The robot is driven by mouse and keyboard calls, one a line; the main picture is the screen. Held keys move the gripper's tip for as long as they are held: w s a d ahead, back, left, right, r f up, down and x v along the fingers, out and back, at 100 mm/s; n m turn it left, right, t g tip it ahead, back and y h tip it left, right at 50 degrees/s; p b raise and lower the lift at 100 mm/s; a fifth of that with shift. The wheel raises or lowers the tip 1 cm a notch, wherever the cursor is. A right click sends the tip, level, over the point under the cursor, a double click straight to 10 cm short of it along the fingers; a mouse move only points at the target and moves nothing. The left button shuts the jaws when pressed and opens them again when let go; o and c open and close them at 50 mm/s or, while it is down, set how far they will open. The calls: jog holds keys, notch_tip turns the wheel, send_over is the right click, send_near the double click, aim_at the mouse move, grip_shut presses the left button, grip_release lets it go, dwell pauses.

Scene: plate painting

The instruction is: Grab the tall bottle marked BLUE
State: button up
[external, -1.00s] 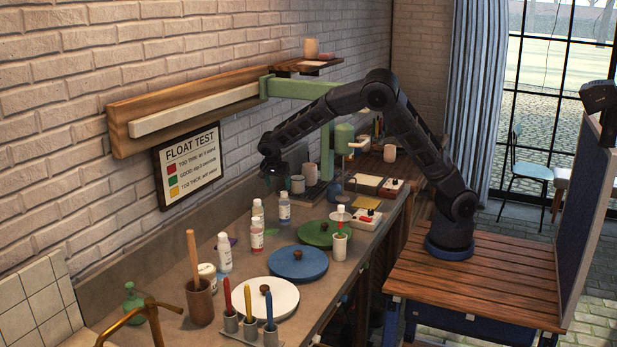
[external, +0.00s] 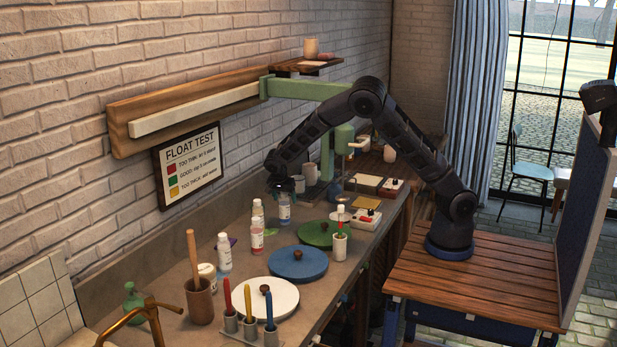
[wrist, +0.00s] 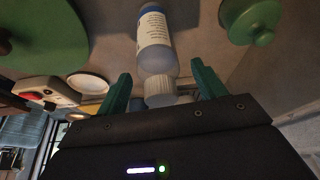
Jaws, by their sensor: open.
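A clear bottle with a white cap and a blue-marked label (external: 285,211) stands on the counter, at the back right of the bottle group. In the wrist view, this bottle (wrist: 155,30) shows upside down, its label facing the camera; the small print cannot be read. Its cap lies between my two teal fingers. My gripper (external: 283,193) is open around the cap region at the top of the bottle, with a finger on each side (wrist: 160,80). A gap shows on both sides of the cap, and the gripper is not closed on it.
Grey mugs (external: 310,173) stand behind my gripper.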

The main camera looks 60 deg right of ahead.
jog(key=shift+x, duration=0.75)
grip_shut()
jog(key=shift+r, duration=0.15)
